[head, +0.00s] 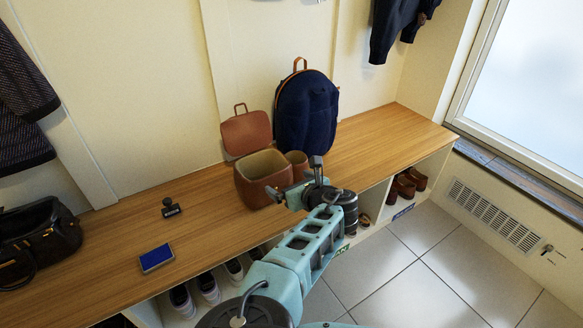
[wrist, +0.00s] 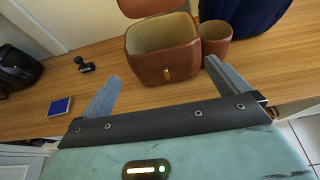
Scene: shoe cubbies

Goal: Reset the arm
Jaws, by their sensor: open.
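My gripper (head: 293,191) is raised in front of the bench, just right of a brown box with its lid open (head: 262,178). In the wrist view my gripper (wrist: 160,88) has its two grey fingers spread wide with nothing between them. The brown box (wrist: 163,62) stands beyond the fingertips and looks empty in the part of its inside that shows. My teal arm reaches in from the bottom of the head view.
The wooden bench (head: 215,230) holds a brown cup (head: 297,160), a navy backpack (head: 307,112), a black stamp (head: 171,208), a blue pad (head: 157,258) and a black bag (head: 38,240). Shoes (head: 207,287) sit in cubbies below. Tiled floor (head: 450,270) at right is clear.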

